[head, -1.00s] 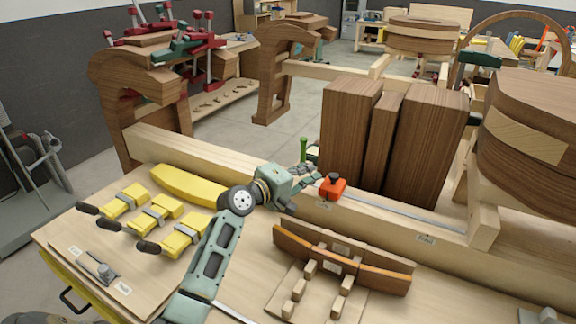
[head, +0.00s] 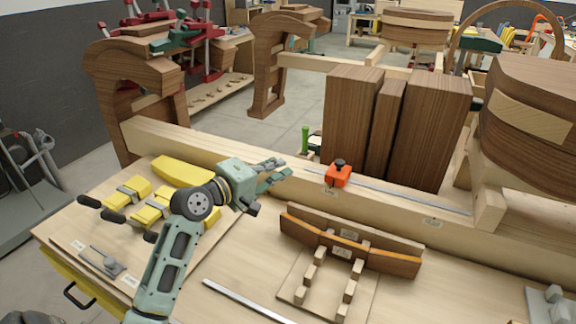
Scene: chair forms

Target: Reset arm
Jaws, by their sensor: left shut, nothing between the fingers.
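My left arm comes in from the lower left over the wooden workbench (head: 235,268). My left gripper (head: 283,172) is shut and empty, with its fingers pointing right, in front of the long light-wood rail. An orange block with a black knob (head: 338,174) sits on the rail to the right of the fingertips, apart from them. My right gripper does not show.
A slotted wooden rack (head: 350,245) with dark curved pieces stands to the right. Tall dark wood blocks (head: 350,125) rise behind the rail. A metal strip (head: 250,302) lies at the front.

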